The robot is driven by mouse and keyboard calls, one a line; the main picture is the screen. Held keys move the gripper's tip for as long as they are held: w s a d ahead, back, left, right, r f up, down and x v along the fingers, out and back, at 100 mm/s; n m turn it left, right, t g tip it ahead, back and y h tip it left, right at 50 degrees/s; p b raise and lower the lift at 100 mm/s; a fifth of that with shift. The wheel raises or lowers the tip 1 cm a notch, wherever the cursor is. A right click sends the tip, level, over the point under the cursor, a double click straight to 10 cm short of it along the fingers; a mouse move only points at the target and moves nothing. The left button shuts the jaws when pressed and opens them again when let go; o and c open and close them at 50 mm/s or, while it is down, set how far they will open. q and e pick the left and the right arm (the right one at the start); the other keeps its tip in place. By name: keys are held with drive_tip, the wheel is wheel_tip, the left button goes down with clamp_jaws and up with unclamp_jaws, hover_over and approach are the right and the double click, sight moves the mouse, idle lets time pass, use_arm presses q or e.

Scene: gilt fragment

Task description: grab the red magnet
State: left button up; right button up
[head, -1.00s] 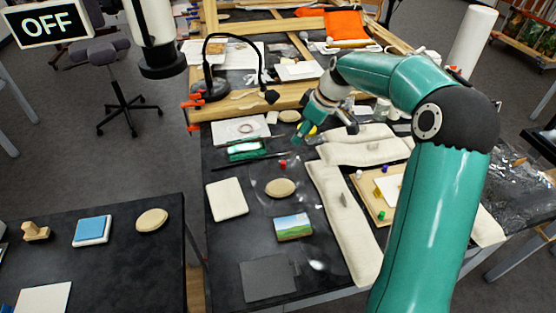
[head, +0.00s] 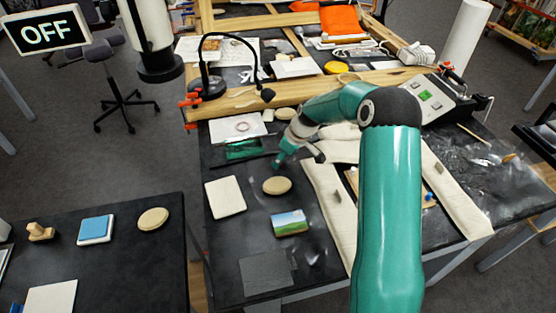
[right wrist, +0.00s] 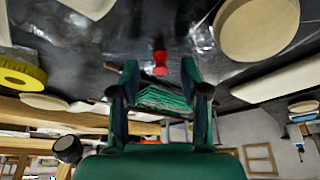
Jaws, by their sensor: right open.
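The red magnet (right wrist: 160,62) is a small red piece with a narrow middle, on the dark table in the right wrist view. It lies just beyond and between the fingertips of my right gripper (right wrist: 160,74), with room on both sides. The gripper is open and empty. In the head view my right gripper (head: 297,160) points down over the table, just behind an oval beige disc (head: 277,186), and the magnet is hidden there. I cannot tell whether the fingers touch the table. My left gripper is not in view.
Long beige sandbags (head: 330,215) lie to the right. A black desk lamp (head: 209,87) and a wooden frame (head: 240,106) stand behind.

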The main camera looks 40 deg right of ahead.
drive_tip(key=shift+w+f, duration=0.2)
drive_tip(key=shift+f, duration=0.25)
drive_tip(key=c, duration=0.8)
drive_tip(key=shift+r, duration=0.1)
